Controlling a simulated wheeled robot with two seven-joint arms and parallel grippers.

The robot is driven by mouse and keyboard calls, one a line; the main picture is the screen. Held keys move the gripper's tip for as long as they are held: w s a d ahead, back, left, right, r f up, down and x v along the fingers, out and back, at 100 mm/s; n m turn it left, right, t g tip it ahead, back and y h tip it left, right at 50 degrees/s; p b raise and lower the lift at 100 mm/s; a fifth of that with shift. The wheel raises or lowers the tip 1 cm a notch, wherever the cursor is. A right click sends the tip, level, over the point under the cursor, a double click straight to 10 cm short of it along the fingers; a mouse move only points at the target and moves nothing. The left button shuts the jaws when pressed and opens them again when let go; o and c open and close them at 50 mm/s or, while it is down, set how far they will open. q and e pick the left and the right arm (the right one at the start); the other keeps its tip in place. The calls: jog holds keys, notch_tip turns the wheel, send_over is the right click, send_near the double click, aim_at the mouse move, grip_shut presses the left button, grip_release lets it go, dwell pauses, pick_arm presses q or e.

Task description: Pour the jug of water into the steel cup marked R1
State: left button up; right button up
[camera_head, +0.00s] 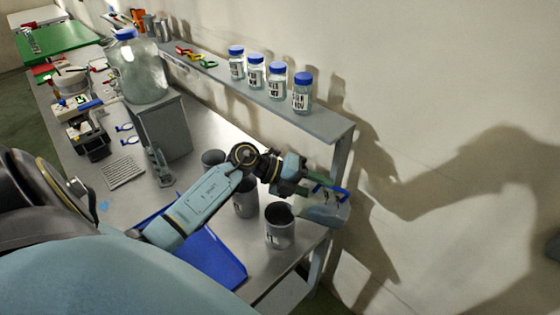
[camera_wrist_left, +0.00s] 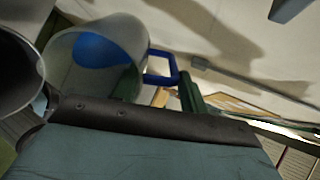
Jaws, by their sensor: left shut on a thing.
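My left gripper (camera_head: 312,188) is shut on the blue handle of the jug (camera_head: 325,214). The jug's translucent body lies tilted over near the right end of the bench, to the right of the front steel cup (camera_head: 280,232). That cup stands upright with a dark open top; its label is too small to read for certain. In the left wrist view the jug (camera_wrist_left: 67,62) has its wide mouth close to a steel cup (camera_wrist_left: 14,75), and a blue patch shows in it. The gripper's green fingers (camera_wrist_left: 188,92) meet the handle. No water stream is visible. My right gripper is not in view.
Two more steel cups (camera_head: 246,203) stand behind the front one, partly hidden by my arm. A blue tray (camera_head: 213,262) lies under my arm. A shelf (camera_head: 318,122) with several blue-capped bottles runs along the wall. A grey box (camera_head: 163,130) carries a large glass bottle (camera_head: 140,75).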

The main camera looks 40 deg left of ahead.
pick_arm(q)
jog(key=shift+s+a+r+t+h+b, duration=0.2)
jog(key=shift+s+a+t+h+b, duration=0.15)
jog(key=shift+b, duration=0.75)
jog(key=shift+s+a+r+t+h+b, duration=0.2)
jog(key=shift+s+a+h+b, duration=0.15)
jog(key=shift+a+b, duration=0.2)
jog(key=shift+s+a+r+t+h+b, duration=0.15)
jog(key=shift+s+a+h+b, duration=0.15)
jog(key=shift+a+b, duration=0.15)
jog(key=shift+s+a+h+b, duration=0.3)
jog(key=shift+a+b, duration=0.05)
jog(key=shift+a, duration=0.1)
